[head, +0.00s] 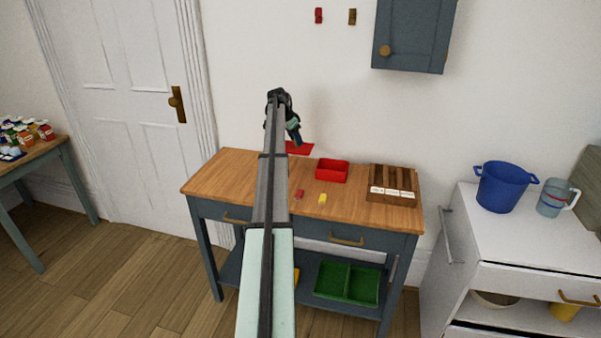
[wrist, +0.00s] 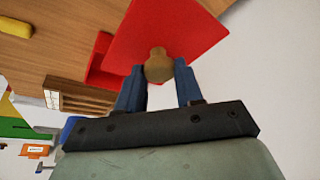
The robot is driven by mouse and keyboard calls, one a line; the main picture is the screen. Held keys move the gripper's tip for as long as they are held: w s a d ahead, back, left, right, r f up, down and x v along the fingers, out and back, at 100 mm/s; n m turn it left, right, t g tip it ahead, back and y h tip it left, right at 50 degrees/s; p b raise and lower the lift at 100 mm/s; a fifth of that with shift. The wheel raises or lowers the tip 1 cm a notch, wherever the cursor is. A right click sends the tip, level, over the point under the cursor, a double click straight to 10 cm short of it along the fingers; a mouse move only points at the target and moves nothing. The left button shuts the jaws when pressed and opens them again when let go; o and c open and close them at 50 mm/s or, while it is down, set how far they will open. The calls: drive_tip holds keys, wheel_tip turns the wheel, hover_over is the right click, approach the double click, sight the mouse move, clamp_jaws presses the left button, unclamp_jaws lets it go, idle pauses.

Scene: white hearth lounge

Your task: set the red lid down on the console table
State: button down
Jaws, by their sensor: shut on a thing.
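The red lid (wrist: 165,28) is a flat panel with a round tan knob (wrist: 158,67). My gripper (wrist: 158,76) is shut on the knob, one blue finger on each side. In the head view the lid (head: 300,149) shows beneath my gripper (head: 296,137), at the back edge of the console table (head: 232,171), partly hidden by my arm. The lid appears held above the table; the height of the gap is hard to tell. The console table has a wooden top and a blue-grey frame.
On the table stand an open red box (head: 332,171), a wooden organizer (head: 393,184) with labels, a small red block (head: 299,194) and a yellow block (head: 322,199). The tabletop's left part is clear. The wall rises directly behind; a blue-grey cabinet (head: 412,35) hangs upper right.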

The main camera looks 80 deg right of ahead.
drive_tip(key=shift+f, duration=4.75)
drive_tip(key=shift+f, duration=0.1)
drive_tip(key=c, duration=0.7)
unclamp_jaws()
drive_tip(key=shift+c, duration=0.2)
drive_tip(key=v, duration=1.2)
